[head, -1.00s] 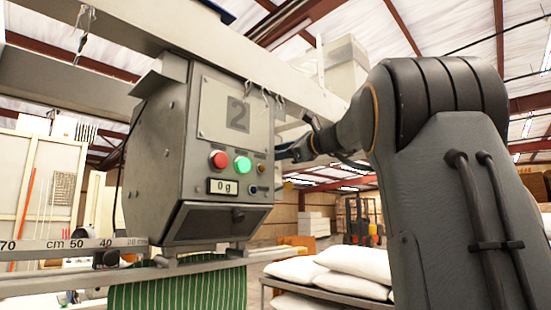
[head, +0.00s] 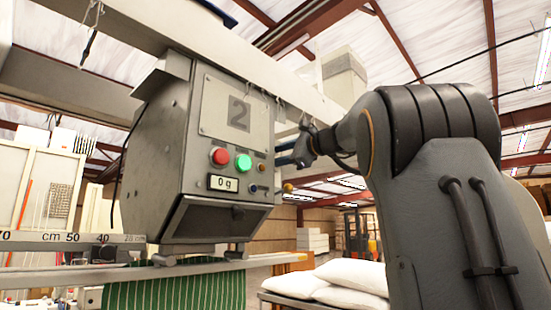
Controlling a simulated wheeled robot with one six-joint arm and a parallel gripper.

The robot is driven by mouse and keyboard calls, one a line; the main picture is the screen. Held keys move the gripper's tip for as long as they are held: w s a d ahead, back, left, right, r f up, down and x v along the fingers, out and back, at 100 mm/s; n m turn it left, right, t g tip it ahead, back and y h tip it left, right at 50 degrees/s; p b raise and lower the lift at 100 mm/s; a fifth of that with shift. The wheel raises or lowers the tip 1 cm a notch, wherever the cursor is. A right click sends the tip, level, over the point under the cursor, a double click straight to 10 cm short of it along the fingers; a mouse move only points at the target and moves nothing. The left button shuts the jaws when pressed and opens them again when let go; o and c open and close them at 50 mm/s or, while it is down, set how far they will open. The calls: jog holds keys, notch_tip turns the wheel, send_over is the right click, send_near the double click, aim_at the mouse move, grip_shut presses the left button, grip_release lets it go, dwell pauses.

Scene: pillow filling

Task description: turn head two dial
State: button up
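Head two is a grey metal box (head: 160,165) marked with a "2" plate (head: 238,114), hanging from a beam. Its front has a red button (head: 220,156), a green button (head: 243,162) and a display (head: 222,183) reading "0 g". A small dark round control (head: 253,188), perhaps the dial, sits right of the display. A tiny amber one (head: 262,167) is above it. My gripper (head: 302,158) is just right of the box in the picture, apart from its controls. It is small and seen side-on, so its fingers are unclear.
A measuring rail (head: 70,238) marked in cm runs below the box at left. Green striped fabric (head: 175,292) hangs under it. White pillows (head: 350,275) lie on a rack at right. A beam (head: 230,70) crosses overhead.

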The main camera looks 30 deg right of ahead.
jog(key=o, duration=1.1)
jog(key=shift+c, duration=0.2)
jog(key=b+v, duration=0.2)
jog(key=v, duration=0.6)
